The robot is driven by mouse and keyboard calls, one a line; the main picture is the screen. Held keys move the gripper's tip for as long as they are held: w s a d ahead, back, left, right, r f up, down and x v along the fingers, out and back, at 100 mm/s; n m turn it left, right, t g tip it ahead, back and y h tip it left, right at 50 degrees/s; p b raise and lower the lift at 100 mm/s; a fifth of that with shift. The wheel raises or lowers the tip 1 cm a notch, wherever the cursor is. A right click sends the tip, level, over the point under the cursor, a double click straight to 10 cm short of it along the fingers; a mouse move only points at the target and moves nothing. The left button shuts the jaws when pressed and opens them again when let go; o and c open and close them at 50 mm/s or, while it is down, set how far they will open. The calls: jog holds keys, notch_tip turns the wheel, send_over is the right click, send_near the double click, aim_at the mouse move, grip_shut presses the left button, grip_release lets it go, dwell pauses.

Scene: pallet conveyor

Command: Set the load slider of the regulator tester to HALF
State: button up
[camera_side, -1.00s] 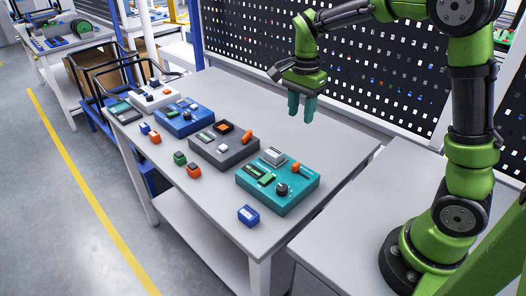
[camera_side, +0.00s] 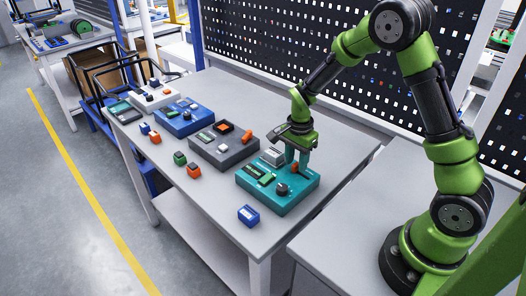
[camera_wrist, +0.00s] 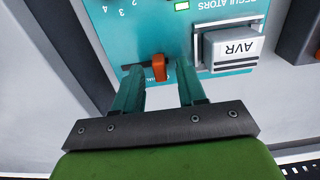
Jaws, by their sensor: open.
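The teal regulator tester (camera_side: 263,199) stands near the front right end of the table. It has a dark knob (camera_side: 282,189), a green part and a seated grey block marked AVR (camera_wrist: 232,47). Its orange load slider (camera_side: 295,168) also shows in the wrist view (camera_wrist: 158,67). My gripper (camera_side: 297,166) is lowered over the tester and open. In the wrist view, its teal fingers (camera_wrist: 159,75) stand on either side of the orange slider handle, with visible gaps. The slider's scale is mostly hidden, so I cannot read its setting.
A dark grey tester (camera_side: 215,156), a blue tester (camera_side: 184,124) and a white one (camera_side: 153,103) stand farther left. A blue block (camera_side: 248,215) lies in front of the teal tester. Orange and green blocks lie along the front edge. A black pegboard (camera_side: 270,45) stands behind.

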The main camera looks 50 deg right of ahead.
jog(key=shift+f, duration=0.2)
grip_shut()
dwell(0.3)
jog(key=shift+s, duration=1)
grip_release()
notch_tip(320, 180, up, 17)
